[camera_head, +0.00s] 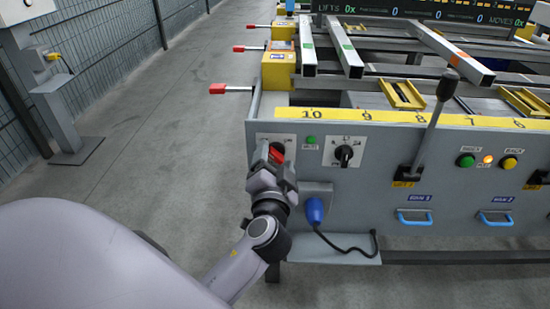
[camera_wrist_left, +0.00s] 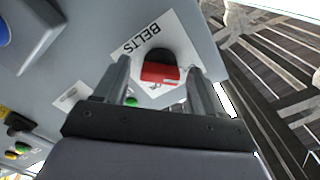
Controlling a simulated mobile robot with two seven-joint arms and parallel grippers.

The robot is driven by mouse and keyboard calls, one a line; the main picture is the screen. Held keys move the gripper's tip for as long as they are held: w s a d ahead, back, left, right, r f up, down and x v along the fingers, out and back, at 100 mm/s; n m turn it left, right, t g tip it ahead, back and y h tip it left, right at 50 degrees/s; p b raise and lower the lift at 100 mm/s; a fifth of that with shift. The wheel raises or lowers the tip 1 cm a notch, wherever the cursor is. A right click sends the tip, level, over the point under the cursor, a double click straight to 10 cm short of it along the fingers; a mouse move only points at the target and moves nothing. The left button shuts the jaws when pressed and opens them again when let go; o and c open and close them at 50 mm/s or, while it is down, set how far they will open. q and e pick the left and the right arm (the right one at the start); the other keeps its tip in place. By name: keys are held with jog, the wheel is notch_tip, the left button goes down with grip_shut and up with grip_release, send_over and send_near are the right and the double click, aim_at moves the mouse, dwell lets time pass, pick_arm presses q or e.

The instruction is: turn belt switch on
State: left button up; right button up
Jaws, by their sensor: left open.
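The belt switch is a red rotary knob (camera_head: 277,153) on a white plate at the left end of the grey panel. In the left wrist view the knob (camera_wrist_left: 160,72) has a black base, and its plate (camera_wrist_left: 178,38) reads "BELTS". My left gripper (camera_head: 276,160) is at the switch, in front of the panel. In the left wrist view its two fingers (camera_wrist_left: 160,80) are apart, one on each side of the knob. I cannot tell whether they touch it. My right gripper is in neither view.
A green button (camera_head: 311,140) and a black rotary switch (camera_head: 344,154) sit right of the knob. A blue plug (camera_head: 314,211) with a cable is below. A tall lever (camera_head: 430,130) stands further right. The floor (camera_head: 150,140) to the left is clear.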

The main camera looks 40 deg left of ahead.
pick_arm(q)
jog(key=c, duration=1.1)
jog(key=shift+o, duration=0.2)
